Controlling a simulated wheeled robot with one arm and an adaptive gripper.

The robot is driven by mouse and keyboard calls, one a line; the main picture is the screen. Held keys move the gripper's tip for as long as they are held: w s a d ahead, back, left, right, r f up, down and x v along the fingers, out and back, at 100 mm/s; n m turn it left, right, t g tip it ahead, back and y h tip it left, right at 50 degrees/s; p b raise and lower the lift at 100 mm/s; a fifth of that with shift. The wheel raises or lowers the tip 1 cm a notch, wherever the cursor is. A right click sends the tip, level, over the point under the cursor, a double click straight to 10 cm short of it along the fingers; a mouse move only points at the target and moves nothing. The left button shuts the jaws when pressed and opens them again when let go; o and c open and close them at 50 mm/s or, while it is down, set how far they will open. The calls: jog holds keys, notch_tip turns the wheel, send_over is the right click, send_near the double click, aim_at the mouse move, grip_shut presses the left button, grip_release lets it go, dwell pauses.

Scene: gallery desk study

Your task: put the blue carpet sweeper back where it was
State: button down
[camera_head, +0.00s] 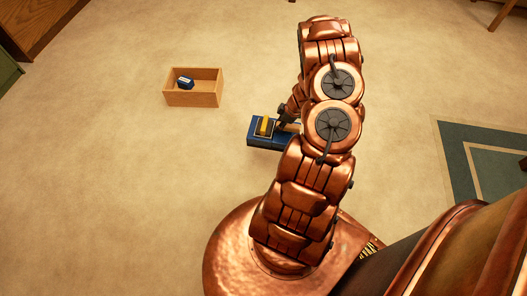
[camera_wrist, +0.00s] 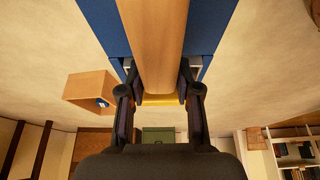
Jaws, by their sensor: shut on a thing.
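The blue carpet sweeper (camera_head: 267,143) is near the middle of the head view, low over the carpet or on it; I cannot tell which. It has a yellow part on top. In the wrist view its blue body (camera_wrist: 207,24) shows on both sides of a wooden bar (camera_wrist: 154,40), with a yellow strip beyond. My gripper (camera_wrist: 158,75) has a finger on each side of that bar and is shut on the sweeper. In the head view my gripper (camera_head: 284,119) is at the sweeper's right side, and my arm hides part of it.
An open wooden box (camera_head: 193,100) holding a small blue object (camera_head: 185,83) stands on the carpet left of and beyond the sweeper. A teal-bordered rug (camera_head: 462,165) lies at right. Wooden furniture (camera_head: 38,22) and a green piece (camera_head: 8,72) are at far left. Carpet between is clear.

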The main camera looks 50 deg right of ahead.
jog(key=s+d+f+b, duration=0.5)
jog(key=s+f, duration=0.3)
jog(key=f, duration=0.3)
jog(key=w+a+f+b, duration=0.2)
jog(key=w, duration=0.5)
jog(key=w+a+f+b, duration=0.2)
jog(key=w+f, duration=0.1)
jog(key=w, duration=0.5)
jog(key=shift+w+a+b, duration=0.15)
jog(key=shift+w+b, duration=0.05)
jog(key=shift+b, duration=0.15)
jog(key=shift+f, duration=0.25)
jog(key=c, duration=0.8)
grip_release()
jog(key=shift+r, duration=0.15)
